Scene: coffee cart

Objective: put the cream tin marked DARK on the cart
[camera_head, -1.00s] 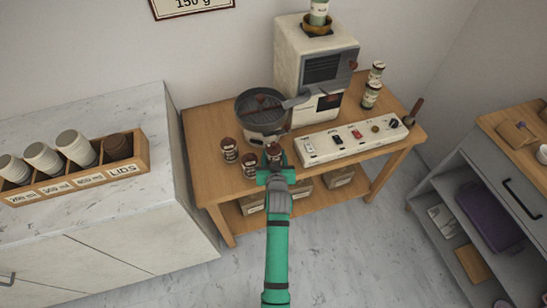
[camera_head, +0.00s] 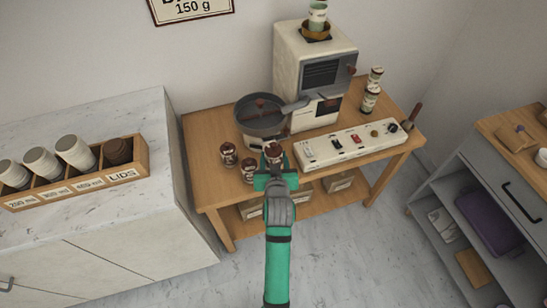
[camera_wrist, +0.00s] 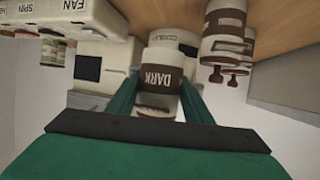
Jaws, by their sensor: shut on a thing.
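The cream tin marked DARK (camera_wrist: 160,76) has a dark brown label band and sits between my gripper's two green fingers in the wrist view. My gripper (camera_head: 274,174) is shut on it at the front edge of the wooden table. The tin's brown top also shows in the head view (camera_head: 273,152). I cannot tell for sure whether its base is clear of the table. Two similar brown-and-cream tins stand just left of it, one farther back (camera_head: 228,154) and one nearer (camera_head: 248,170). Their labels are not readable from the head view.
A pan-like machine (camera_head: 262,113) and a white switch panel (camera_head: 350,144) stand close behind and right. A cream coffee machine (camera_head: 312,70) is at the back. A grey cabinet with shelves and a wooden top (camera_head: 480,124) is at right. A lid-and-cup rack (camera_head: 75,184) is on the left counter.

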